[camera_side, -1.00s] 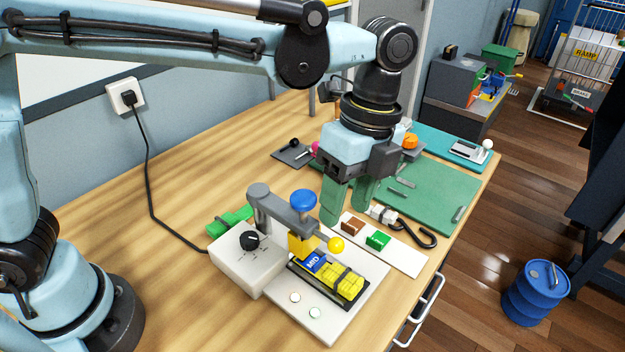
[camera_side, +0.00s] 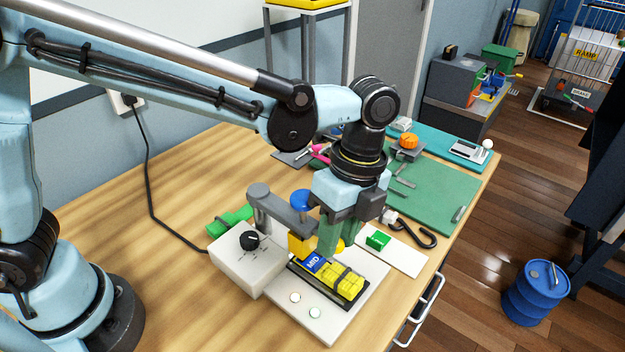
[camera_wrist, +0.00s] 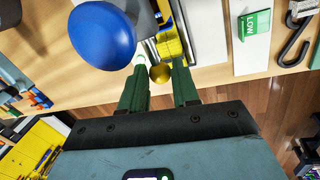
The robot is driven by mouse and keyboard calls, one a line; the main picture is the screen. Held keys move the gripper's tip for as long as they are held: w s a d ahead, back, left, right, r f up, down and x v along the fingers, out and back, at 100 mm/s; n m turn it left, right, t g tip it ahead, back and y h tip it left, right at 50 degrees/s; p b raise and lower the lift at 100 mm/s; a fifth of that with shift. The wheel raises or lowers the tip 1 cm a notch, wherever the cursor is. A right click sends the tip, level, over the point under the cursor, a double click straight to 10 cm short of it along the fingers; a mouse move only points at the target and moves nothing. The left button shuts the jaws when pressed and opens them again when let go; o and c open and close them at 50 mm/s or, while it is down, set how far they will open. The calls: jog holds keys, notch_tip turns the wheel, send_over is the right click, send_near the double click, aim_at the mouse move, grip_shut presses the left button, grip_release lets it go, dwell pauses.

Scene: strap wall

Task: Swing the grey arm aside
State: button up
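The grey arm (camera_side: 282,212) pivots on the white box with the black dial (camera_side: 249,241) and reaches over the base plate, with a blue round knob (camera_side: 301,199) on top and a yellow block (camera_side: 300,245) under it. A yellow ball (camera_wrist: 160,73) is at its end. My gripper (camera_side: 338,244) points down at that ball, its green fingers partly hiding it in the side view. In the wrist view the fingers (camera_wrist: 160,82) are apart, one on each side of the ball, with visible gaps. The blue MED block (camera_side: 314,262) and yellow strapped blocks (camera_side: 342,280) lie in the tray beside it.
A white card (camera_side: 400,255) with a green LOW block (camera_side: 378,240) lies to the right, near a black hook (camera_side: 416,234). A green mat (camera_side: 438,188) is behind. Green blocks (camera_side: 229,219) lie left of the grey arm. The wood table left of the box is mostly clear.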

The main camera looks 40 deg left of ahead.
grip_shut()
jog(key=shift+w, duration=0.2)
jog(key=w+a+n+t+h, duration=0.1)
jog(key=w+a+n+h, duration=0.1)
jog(key=w+a+n, duration=1.2)
jog(key=shift+w+a+n+t+h, duration=0.3)
jog(key=shift+w+n, duration=0.3)
jog(key=shift+n, duration=0.7)
